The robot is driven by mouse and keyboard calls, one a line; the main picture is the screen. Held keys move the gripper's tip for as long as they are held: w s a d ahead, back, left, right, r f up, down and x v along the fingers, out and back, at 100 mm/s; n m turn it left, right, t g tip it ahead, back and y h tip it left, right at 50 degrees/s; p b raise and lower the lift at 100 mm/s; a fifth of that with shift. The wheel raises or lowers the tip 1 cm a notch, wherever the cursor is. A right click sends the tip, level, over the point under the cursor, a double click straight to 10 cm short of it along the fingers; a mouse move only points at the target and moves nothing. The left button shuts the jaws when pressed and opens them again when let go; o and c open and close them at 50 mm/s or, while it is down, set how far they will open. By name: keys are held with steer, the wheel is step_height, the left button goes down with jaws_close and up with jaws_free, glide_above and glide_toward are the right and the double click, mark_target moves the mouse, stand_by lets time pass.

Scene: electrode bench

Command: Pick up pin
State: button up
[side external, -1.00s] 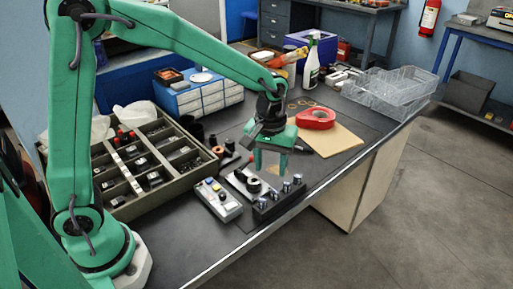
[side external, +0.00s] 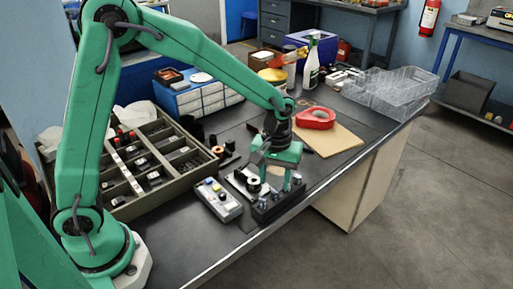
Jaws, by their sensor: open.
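Several small silver pins stand in a row on a dark block (side external: 266,213) near the front edge of the bench. One pin (side external: 275,194) is near the middle of the row, and another pin (side external: 297,179) is at its right end. My green gripper (side external: 275,181) points down over the block, its two fingers apart with nothing seen between them. The right finger comes down close to the pins at the right of the row. The left finger is behind the row, by a black round part. Whether a finger touches a pin cannot be told.
A grey control box (side external: 217,200) with buttons lies just left of the block. A divided parts tray (side external: 125,203) is farther left. Clear wire baskets (side external: 400,88) stand at the far right.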

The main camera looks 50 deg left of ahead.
mark_target(275, 192)
steer(key=shift+w+a+f, duration=0.1)
steer(key=shift+f, duration=2.5)
jaws_close()
